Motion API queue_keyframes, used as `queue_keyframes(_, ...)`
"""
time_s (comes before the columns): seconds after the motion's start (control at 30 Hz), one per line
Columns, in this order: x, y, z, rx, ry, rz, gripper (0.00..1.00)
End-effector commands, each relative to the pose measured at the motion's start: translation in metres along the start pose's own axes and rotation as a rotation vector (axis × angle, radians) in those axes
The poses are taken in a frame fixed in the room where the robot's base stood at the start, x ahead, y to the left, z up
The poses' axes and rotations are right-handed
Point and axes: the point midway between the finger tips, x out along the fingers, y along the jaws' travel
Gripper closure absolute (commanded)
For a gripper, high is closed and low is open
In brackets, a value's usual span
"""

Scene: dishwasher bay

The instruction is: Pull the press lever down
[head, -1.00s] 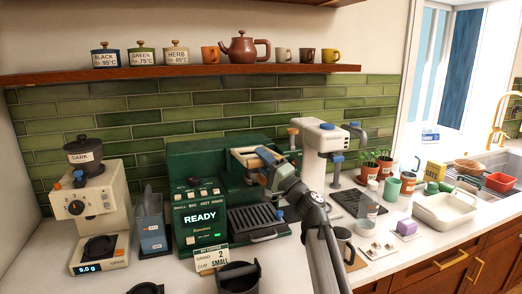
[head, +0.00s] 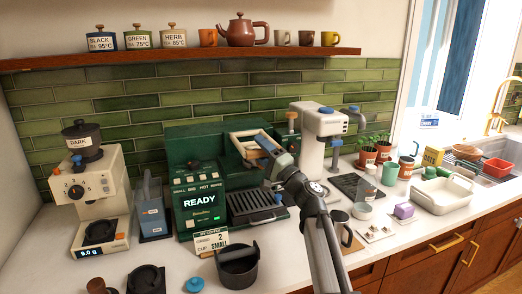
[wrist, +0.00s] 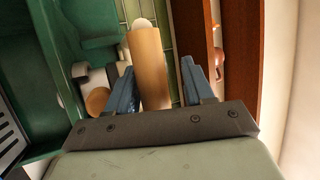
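The green press machine (head: 190,150) stands against the tiled wall, its display lit with READY. Its wooden lever bar (head: 243,135) is raised, near the top of the machine. My gripper (head: 263,143) is at that bar. In the wrist view, a tan wooden handle (wrist: 148,65) runs between the two blue fingers of my gripper (wrist: 160,88). The fingers are apart, with a clear gap on the right side of the handle. The left finger looks close to the handle; I cannot tell whether it touches.
A cream grinder (head: 95,190) stands left of the machine. A dark portafilter-like cup (head: 238,265) and a price card (head: 211,242) are in front. A wooden shelf (head: 180,57) hangs above.

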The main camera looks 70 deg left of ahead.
Motion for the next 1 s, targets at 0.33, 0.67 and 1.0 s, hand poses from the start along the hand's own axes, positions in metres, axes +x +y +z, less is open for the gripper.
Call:
queue_keyframes(0.33,-0.003,0.000,0.000,0.000,0.001,0.001,0.45)
queue_keyframes(0.67,-0.054,0.000,0.001,0.000,0.003,0.002,0.45)
queue_keyframes(1.0,-0.115,0.000,0.001,0.000,0.002,0.001,0.45)
